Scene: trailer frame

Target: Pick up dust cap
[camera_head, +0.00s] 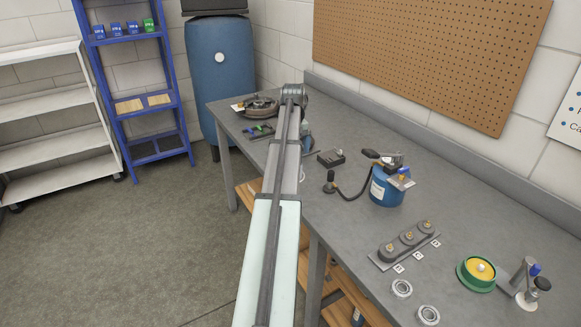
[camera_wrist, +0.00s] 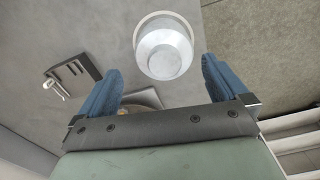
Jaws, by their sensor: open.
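In the wrist view a pale, shiny round cup (camera_wrist: 164,52) with a raised rim sits on the grey bench. It looks like the dust cap, though I cannot be sure. My gripper (camera_wrist: 162,72) is open, its two blue fingers apart. The cup lies beyond the fingertips, roughly centred between them in the picture. Nothing is held. I cannot tell the remaining height gap. In the head view my own arm reaches over the bench and hides most of the gripper and the cup.
The bench (camera_head: 335,215) holds a black box (camera_head: 330,157), a blue canister (camera_head: 389,187) with a hose, a plate with knobs (camera_head: 405,245), bearings (camera_head: 402,288) and a green-and-yellow tin (camera_head: 477,272). A drum-like part (camera_head: 262,106) lies at the far end. The bench edge is close by.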

